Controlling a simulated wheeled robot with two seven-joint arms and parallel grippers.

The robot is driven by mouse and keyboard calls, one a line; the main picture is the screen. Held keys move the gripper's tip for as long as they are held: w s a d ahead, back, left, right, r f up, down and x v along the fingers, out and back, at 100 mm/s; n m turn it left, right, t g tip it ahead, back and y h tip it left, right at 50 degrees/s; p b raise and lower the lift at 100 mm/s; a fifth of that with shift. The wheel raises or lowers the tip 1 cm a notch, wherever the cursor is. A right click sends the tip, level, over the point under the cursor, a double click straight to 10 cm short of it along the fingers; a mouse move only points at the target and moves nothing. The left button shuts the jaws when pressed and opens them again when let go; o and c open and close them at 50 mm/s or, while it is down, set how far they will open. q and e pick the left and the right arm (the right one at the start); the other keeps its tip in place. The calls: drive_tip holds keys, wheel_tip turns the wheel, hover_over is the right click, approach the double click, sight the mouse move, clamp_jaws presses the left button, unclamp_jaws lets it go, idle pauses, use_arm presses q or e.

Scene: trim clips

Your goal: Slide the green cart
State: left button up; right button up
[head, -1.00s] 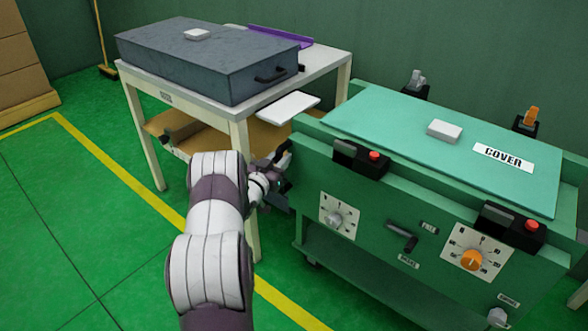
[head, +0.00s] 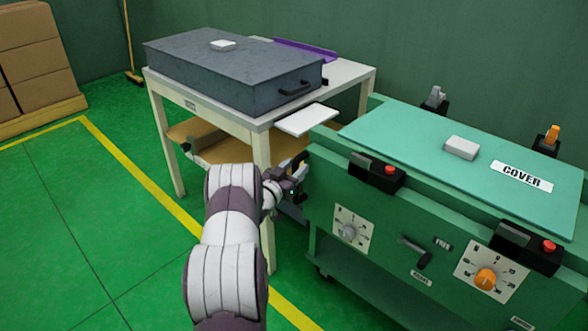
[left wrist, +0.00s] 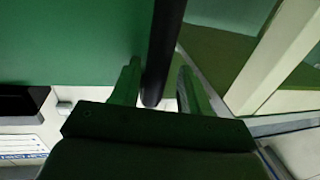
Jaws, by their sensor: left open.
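The green cart (head: 330,195) fills the right of the head view. It has a lighter green top marked COVER (head: 521,177), two dials and a small black lever (head: 414,252) on its front. My left gripper (head: 297,183) is at the cart's left end, partly hidden by its own wrist. In the left wrist view, my left gripper (left wrist: 160,85) is open, with one finger on each side of a black bar (left wrist: 166,45). A green panel (left wrist: 70,40) lies to the left of the bar. Whether the fingers touch the bar I cannot tell. My right gripper is not in view.
A white table (head: 262,150) with a grey case (head: 230,78) stands just left of the cart, its small white shelf (head: 305,119) near the cart's corner. Cardboard boxes (head: 40,60) stand at the far left. Green floor (head: 60,210) with yellow lines is clear on the left.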

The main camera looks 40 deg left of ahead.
use_arm(q)
drive_tip(key=s+d+p, duration=0.1)
drive_tip(key=s+p, duration=0.2)
drive_tip(key=s, duration=0.9)
drive_tip(key=shift+s+d, duration=0.2)
drive_tip(key=shift+s, duration=0.05)
